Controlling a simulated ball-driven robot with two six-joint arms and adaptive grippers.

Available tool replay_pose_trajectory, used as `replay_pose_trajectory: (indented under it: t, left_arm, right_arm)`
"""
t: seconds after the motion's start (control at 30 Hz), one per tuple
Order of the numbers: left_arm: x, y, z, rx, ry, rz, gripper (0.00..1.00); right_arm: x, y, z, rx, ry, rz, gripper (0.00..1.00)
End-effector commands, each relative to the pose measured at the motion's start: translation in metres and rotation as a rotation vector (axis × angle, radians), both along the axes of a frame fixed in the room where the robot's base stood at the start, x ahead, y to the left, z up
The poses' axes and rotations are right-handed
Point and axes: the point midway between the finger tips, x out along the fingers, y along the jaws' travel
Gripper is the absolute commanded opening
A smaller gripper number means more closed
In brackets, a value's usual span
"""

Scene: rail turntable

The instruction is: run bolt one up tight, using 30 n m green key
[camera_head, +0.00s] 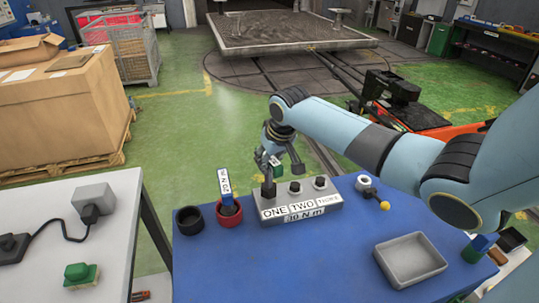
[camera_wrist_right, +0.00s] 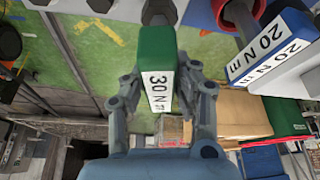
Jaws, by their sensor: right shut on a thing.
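The grey bolt block (camera_head: 297,206) stands on the blue table, with its bolts in a row and plates reading ONE, TWO, THREE and 30 N m. My right gripper (camera_head: 275,160) is above the ONE end at the left. It is shut on the green key (camera_wrist_right: 157,62), whose 30 N m label shows between the fingers in the right wrist view. The key's dark lower end (camera_head: 268,188) points down at bolt one. I cannot tell whether it is fully seated, and bolt one is hidden by it. My left gripper is out of view.
A blue 20 N m key (camera_head: 225,184) stands in a red cup (camera_head: 229,218) left of the block, beside a black cup (camera_head: 189,220). A grey tray (camera_head: 410,262) and a yellow ball-ended thing (camera_head: 384,205) are to the right. The table front is clear.

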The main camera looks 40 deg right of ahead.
Motion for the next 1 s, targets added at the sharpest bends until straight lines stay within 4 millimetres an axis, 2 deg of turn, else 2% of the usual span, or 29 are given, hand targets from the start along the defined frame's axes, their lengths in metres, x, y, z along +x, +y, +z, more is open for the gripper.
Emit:
replay_pose_trajectory:
  t: [0.13,0.37,0.57,0.87,1.0]
  left_arm:
    - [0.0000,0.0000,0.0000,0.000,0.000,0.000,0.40]
    - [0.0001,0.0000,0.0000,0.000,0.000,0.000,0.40]
    - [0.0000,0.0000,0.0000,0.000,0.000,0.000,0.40]
    - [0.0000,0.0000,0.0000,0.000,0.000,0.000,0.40]
    - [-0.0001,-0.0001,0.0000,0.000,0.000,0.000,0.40]
  right_arm:
    - [-0.0001,0.0011,-0.0004,0.000,0.002,-0.098,0.00]
    - [-0.0003,0.0005,-0.0003,-0.001,0.002,-0.109,0.00]
    - [0.0002,0.0012,-0.0003,-0.001,0.001,-0.225,0.00]
    - [0.0000,0.0013,-0.0005,0.000,0.003,-0.263,0.00]
    - [-0.0004,-0.0003,-0.0002,-0.002,0.003,-0.180,0.00]
